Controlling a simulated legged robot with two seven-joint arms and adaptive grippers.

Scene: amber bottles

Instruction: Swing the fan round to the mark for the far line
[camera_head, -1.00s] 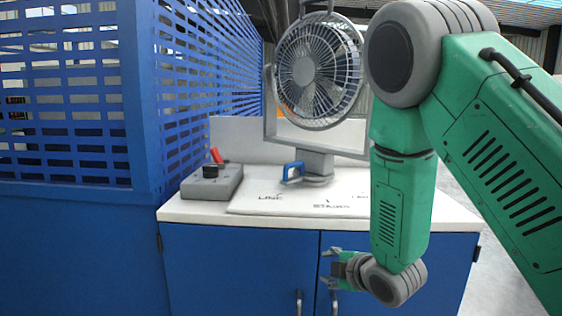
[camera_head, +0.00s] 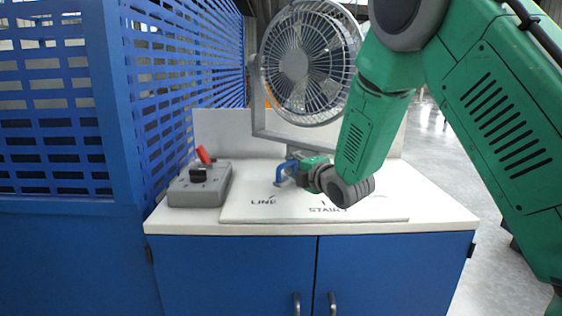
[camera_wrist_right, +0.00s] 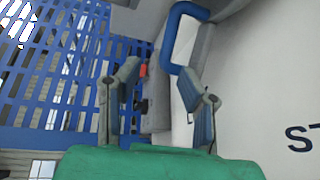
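The grey fan (camera_head: 305,62) stands upright in its yoke on the white bench top. A blue handle (camera_head: 283,172) sits low at its base. The handle also shows in the right wrist view (camera_wrist_right: 172,38), just past the fingertips and close to the right-hand finger. My right gripper (camera_head: 298,160) is open and empty beside the handle; its fingers (camera_wrist_right: 160,72) stand apart. The board carries a "LINE" mark (camera_head: 263,202) and a "STAIRS" mark (camera_head: 328,209). A third mark (camera_head: 376,196) is partly hidden by my arm. The fan's pivot is mostly hidden. My left gripper is out of view.
A grey control box (camera_head: 199,186) with a black knob and red lever stands left on the bench (camera_head: 440,213). A blue mesh guard (camera_head: 185,75) rises at the left. A low white panel (camera_head: 218,128) backs the bench. The right end of the top is clear.

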